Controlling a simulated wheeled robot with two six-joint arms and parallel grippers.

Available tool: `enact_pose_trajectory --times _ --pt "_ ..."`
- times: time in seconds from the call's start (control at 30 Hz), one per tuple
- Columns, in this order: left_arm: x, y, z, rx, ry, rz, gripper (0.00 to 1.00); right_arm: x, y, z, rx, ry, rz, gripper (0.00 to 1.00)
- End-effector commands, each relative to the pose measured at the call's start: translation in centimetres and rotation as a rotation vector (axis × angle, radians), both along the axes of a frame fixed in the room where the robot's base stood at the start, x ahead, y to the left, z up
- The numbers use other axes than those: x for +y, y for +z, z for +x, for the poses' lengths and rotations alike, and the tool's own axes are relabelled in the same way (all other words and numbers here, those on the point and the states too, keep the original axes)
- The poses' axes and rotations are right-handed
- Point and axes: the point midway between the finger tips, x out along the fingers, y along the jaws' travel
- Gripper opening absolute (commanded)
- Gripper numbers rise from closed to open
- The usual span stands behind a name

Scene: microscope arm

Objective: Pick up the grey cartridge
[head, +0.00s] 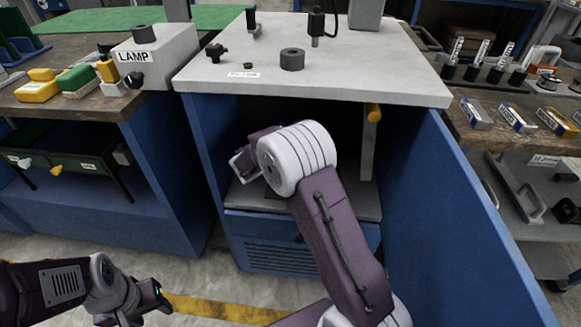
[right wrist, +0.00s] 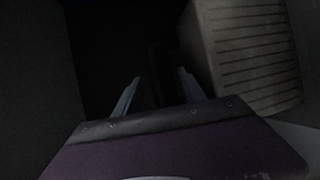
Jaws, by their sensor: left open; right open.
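In the right wrist view, a grey block with ribbed lines (right wrist: 245,55) stands at the upper right. It may be the grey cartridge, but the dim light leaves this unclear. My right gripper (right wrist: 158,90) is open, its two fingers apart with only darkness between them. The block is to the right of the right finger, not between the fingers. In the head view my right arm reaches into the open blue cabinet under the grey worktop, and its fingers are hidden there. My left gripper (head: 157,297) is open and empty at the lower left, above the floor.
A dark wall (right wrist: 35,80) is on the left in the wrist view.

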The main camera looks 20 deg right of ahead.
Motion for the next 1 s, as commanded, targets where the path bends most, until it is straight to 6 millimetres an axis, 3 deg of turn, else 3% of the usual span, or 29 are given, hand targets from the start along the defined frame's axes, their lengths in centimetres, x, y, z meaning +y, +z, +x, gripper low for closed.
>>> enact_pose_trajectory --times 0.03,0.27,0.5,0.67,0.87,1.0 --pt "0.0 -1.2 0.0 -0.001 0.0 0.0 0.5 0.2 -0.9 0.5 -0.016 0.011 -0.016 0.48" --pt "0.0 -1.1 0.0 -0.001 0.0 0.0 0.5 0.1 -0.2 1.1 -0.031 0.022 -0.032 0.48" --pt "0.0 -2.3 0.0 -0.001 0.0 0.0 0.5 -2.8 -1.0 2.8 -0.03 0.02 -0.031 0.48" --pt "0.0 -2.6 0.0 -0.001 0.0 0.0 0.5 -3.7 -1.1 3.3 -0.03 0.02 -0.03 0.48" --pt "0.0 -3.8 0.0 -0.001 0.0 0.0 0.5 -6.8 -1.4 5.0 -0.03 0.02 -0.031 0.48" --pt "0.0 -3.8 0.0 -0.001 0.0 0.0 0.5 -7.4 -1.4 5.6 -0.028 0.024 -0.031 0.48"
